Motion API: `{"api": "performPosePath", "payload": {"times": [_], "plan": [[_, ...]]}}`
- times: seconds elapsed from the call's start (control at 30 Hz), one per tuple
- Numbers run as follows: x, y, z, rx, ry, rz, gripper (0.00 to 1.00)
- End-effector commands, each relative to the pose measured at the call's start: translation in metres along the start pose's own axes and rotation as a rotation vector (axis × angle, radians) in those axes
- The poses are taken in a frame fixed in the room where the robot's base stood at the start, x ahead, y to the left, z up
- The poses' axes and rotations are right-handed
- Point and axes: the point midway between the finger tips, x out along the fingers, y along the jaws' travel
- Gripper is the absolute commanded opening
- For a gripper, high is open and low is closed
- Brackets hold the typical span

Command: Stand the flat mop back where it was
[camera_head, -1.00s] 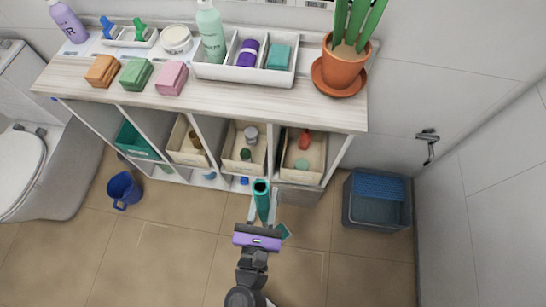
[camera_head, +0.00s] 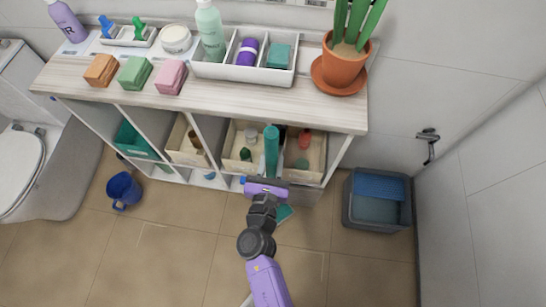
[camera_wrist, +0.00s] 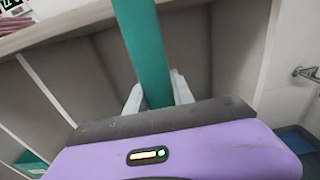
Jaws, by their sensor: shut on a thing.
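The flat mop shows as a teal pole (camera_head: 271,150) standing close to upright in front of the shelf unit, with a teal flat head (camera_head: 285,213) low near the floor behind my gripper. My gripper (camera_head: 268,178) is shut on the pole. In the wrist view the pole (camera_wrist: 142,45) runs up between the two pale fingers (camera_wrist: 155,92), leaning slightly. Part of the pole below the gripper is hidden by my wrist.
The shelf unit (camera_head: 210,92) stands right behind the pole, with beige bins (camera_head: 232,163) in its lower compartments. A blue-grey crate (camera_head: 376,218) stands on the floor to the right. A blue mug-like bucket (camera_head: 123,190) stands at the left. The tiled floor in front is clear.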

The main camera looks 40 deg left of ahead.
Motion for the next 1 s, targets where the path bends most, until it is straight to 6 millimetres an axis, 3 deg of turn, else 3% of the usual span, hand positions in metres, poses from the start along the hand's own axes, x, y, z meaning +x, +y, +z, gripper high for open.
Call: {"api": "performPosePath", "payload": {"times": [0.27, 0.73, 0.77, 0.8, 0.87, 1.0], "plan": [[0.002, 0.001, -0.021, 0.001, -0.005, -0.001, 0.0], [0.002, 0.0, -0.026, 0.001, -0.005, -0.001, 0.0], [0.001, 0.0, -0.027, 0.0, -0.002, 0.0, 0.34], [0.001, 0.0, -0.026, 0.0, -0.002, 0.0, 0.42], [0.001, 0.0, -0.026, 0.0, -0.002, 0.0, 0.5], [0.001, 0.0, -0.026, 0.0, -0.002, 0.0, 0.5]]}}
